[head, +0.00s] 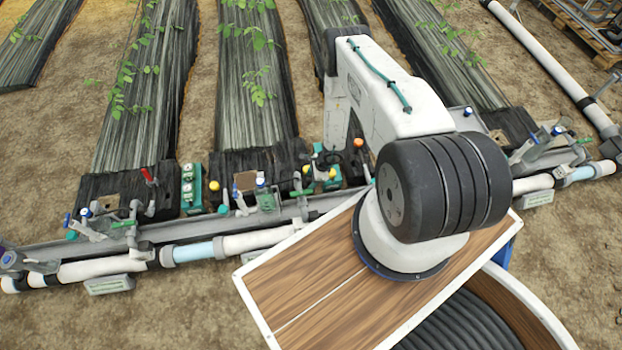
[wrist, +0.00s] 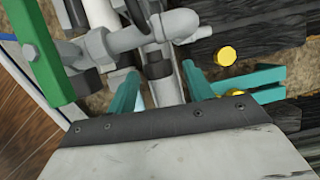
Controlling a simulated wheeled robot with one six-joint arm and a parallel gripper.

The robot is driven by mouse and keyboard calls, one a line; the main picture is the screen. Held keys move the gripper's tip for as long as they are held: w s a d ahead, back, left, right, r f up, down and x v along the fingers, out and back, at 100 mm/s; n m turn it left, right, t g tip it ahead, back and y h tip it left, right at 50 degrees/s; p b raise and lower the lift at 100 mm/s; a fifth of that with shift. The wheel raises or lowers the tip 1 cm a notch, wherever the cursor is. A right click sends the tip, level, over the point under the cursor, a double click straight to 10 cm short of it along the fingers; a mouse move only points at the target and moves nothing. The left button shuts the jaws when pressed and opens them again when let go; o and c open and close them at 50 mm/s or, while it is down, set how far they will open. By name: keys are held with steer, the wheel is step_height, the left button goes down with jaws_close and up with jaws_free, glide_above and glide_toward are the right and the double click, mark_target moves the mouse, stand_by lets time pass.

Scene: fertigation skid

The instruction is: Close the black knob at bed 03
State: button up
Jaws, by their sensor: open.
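My gripper (wrist: 160,88) shows in the wrist view as two teal fingers, spread apart. Between and just beyond them is a grey pipe fitting with a dark collar (wrist: 160,66); I cannot tell whether the fingers touch it. A dark part (wrist: 136,12) shows at the top of the wrist view, beyond the fingers; I cannot tell whether it is the black knob. No bed number is readable, so I cannot single out bed 03. In the head view my arm covers part of the pipe row, and I cannot make out the gripper clearly there.
A green handle (wrist: 38,50) stands left of the fingers, and a yellow knob (wrist: 226,56) lies to the right. Bare soil lies in front.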

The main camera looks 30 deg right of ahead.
steer(key=c, duration=1)
steer(key=shift+o, duration=0.2)
steer(key=shift+w+g, duration=0.1)
steer(key=shift+g, duration=0.3)
steer(key=shift+w+d+f+m+g+y, duration=0.2)
steer(key=shift+g+y, duration=0.35)
steer(key=shift+g, duration=0.4)
steer(key=shift+w+a+r+m+g+y, duration=0.15)
steer(key=shift+m+g+y, duration=0.3)
steer(key=shift+g, duration=0.55)
steer(key=shift+w+d+f+m+g+y, duration=0.1)
steer(key=shift+w+d+m+g+y, duration=0.1)
steer(key=shift+g+y, duration=0.6)
steer(key=shift+g, duration=0.25)
steer(key=o, duration=1)
steer(key=shift+c, duration=0.2)
